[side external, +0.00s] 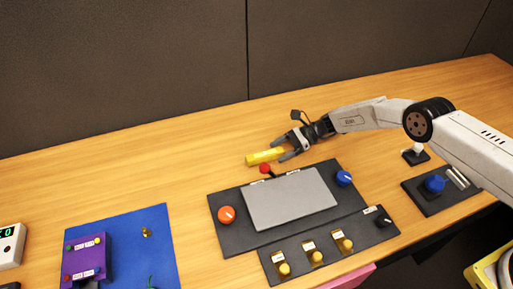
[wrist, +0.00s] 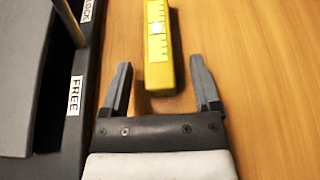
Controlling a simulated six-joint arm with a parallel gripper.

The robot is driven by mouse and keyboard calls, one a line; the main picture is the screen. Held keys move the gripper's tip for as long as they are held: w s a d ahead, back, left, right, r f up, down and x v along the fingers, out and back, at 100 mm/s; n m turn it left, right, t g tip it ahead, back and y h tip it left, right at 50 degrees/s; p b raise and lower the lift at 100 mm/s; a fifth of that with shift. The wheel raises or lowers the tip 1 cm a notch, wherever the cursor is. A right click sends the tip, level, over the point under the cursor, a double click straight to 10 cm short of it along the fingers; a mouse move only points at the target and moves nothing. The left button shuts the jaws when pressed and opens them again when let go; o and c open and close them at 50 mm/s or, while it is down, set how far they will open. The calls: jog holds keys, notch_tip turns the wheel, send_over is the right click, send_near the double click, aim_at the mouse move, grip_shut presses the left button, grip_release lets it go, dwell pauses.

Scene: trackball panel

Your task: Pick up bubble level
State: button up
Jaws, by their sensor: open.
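The bubble level is a yellow bar (side external: 265,156) lying on the wooden table, just behind the back edge of the black trackball panel. In the wrist view the yellow level (wrist: 159,55) runs away from me, with a pale vial and markings on its top face. My gripper (side external: 283,147) is at the level's right end in the side view. In the wrist view its fingers (wrist: 160,78) are open, with the level's near end between their tips and a gap visible on each side. I cannot tell the exact fingertip height above the table.
The black panel (side external: 222,199) with a grey plate, a red knob (side external: 265,169), an orange knob and a blue knob lies close in front. Its edge, labelled FREE (wrist: 75,95), is near my left finger. A blue mat (side external: 152,217) lies at left. The table behind the level is clear.

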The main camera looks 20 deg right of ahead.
dwell(0.3)
grip_shut()
jog(key=shift+r, duration=0.25)
jog(key=shift+r, duration=1.25)
jog(key=shift+s+d+r, duration=0.15)
jog(key=shift+s+r, duration=0.25)
jog(key=shift+r, duration=0.2)
jog(key=shift+s+d+r, duration=0.1)
jog(key=shift+s+r, duration=0.3)
jog(key=shift+r, duration=0.15)
jog(key=s+d+r, duration=0.3)
jog(key=s+r, duration=0.4)
jog(key=s, duration=0.4)
jog(key=shift+s+d+r, duration=0.2)
jog(key=shift+s+r, duration=0.15)
jog(key=shift+s, duration=0.05)
